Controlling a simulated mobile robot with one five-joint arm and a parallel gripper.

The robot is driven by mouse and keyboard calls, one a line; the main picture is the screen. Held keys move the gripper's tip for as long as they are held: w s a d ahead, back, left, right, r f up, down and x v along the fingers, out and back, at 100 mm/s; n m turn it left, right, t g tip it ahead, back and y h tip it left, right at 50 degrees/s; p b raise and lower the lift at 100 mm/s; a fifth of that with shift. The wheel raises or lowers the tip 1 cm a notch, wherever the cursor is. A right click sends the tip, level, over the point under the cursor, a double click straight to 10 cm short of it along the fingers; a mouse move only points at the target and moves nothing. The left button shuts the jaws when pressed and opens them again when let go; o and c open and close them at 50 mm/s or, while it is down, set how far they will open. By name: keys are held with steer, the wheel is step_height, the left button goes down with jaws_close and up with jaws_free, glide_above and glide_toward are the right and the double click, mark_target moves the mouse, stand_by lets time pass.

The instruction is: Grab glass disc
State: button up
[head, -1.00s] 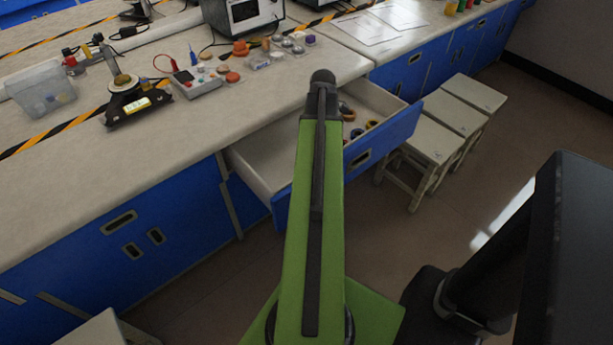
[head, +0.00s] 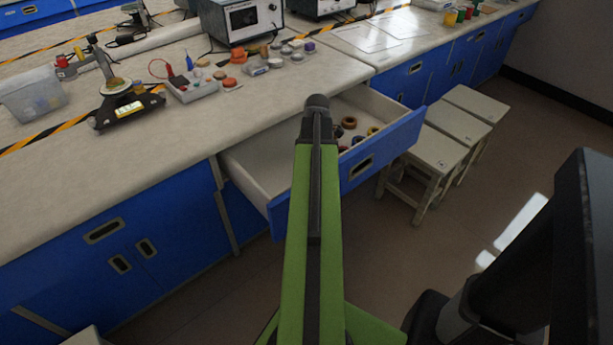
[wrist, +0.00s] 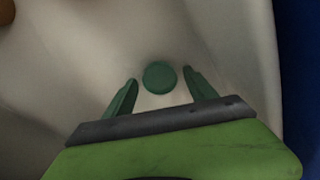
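A small round dark green disc (wrist: 160,76) lies flat on the pale drawer floor in the wrist view. It fits the glass disc, though I cannot tell its material. My gripper (wrist: 160,82) is open, with one green finger on each side of the disc and a gap on both sides. The disc sits near the fingertips and is not clamped. In the head view my green arm reaches over the open drawer (head: 255,165) and hides the gripper and the disc.
Several brown, dark and yellow ring-like items lie in the drawer's right part; one brown item (wrist: 6,12) shows at the wrist view's corner. The blue drawer front (head: 375,165) bounds the near side. Stools (head: 430,160) stand at right. The bench top (head: 190,130) lies behind, holding a scale (head: 125,105).

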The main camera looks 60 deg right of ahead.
steer(key=c, duration=1.3)
step_height(320, 180, up, 10)
steer(key=p, duration=1)
steer(key=shift+r, duration=0.2)
